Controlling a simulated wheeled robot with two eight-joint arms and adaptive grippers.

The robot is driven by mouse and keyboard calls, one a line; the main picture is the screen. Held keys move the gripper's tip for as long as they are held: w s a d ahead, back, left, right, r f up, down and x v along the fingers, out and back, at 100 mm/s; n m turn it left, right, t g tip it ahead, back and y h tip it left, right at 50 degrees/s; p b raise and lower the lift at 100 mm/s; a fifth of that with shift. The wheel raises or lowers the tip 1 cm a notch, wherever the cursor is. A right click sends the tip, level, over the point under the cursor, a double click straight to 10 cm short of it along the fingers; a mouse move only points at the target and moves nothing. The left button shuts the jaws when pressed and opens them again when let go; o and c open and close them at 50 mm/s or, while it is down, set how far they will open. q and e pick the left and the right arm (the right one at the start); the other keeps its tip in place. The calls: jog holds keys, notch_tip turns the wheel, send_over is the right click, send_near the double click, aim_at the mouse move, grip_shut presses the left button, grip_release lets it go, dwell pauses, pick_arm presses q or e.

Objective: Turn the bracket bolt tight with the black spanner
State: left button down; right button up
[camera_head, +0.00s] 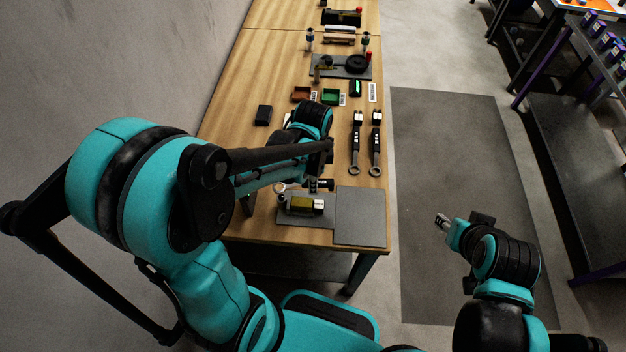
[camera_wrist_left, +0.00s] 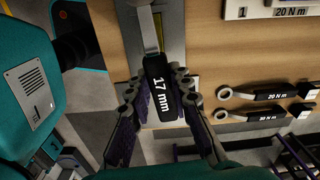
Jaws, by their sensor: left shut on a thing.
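The black spanner (camera_wrist_left: 159,88), marked "17 mm", is between the fingers of my left gripper (camera_wrist_left: 160,105), which is shut on its handle. Its metal shank runs out of the top of the left wrist view. In the head view my left gripper (camera_head: 318,186) is low over the near end of the bench, and the spanner's pale ring end (camera_head: 280,187) shows to its left. The yellowish bracket (camera_head: 300,203) is on a grey plate just below them. I cannot make out the bolt or whether the spanner is on it. My right gripper (camera_head: 442,221) is off the bench; its fingers are unclear.
Two torque wrenches (camera_head: 355,150) (camera_head: 376,150) lie side by side on the bench's right. A bare grey mat (camera_head: 360,215) is at the near right corner. Red-brown (camera_head: 301,94) and green (camera_head: 331,97) bins and a black box (camera_head: 263,115) stand farther back.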

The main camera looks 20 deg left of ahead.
pick_arm(q)
jog(key=w+a+f+n+b, duration=0.3)
jog(key=w+a+n, duration=0.3)
jog(key=n, duration=0.7)
jog(key=a+b, duration=0.1)
jog(key=a, duration=0.1)
jog(key=shift+a+f+n, duration=0.2)
jog(key=shift+a+n, duration=0.15)
jog(key=shift+n, duration=0.05)
jog(key=shift+f, duration=0.15)
jog(key=shift+f+b, duration=0.5)
jog(key=shift+b, duration=0.1)
jog(key=shift+f, duration=0.15)
dwell(1.0)
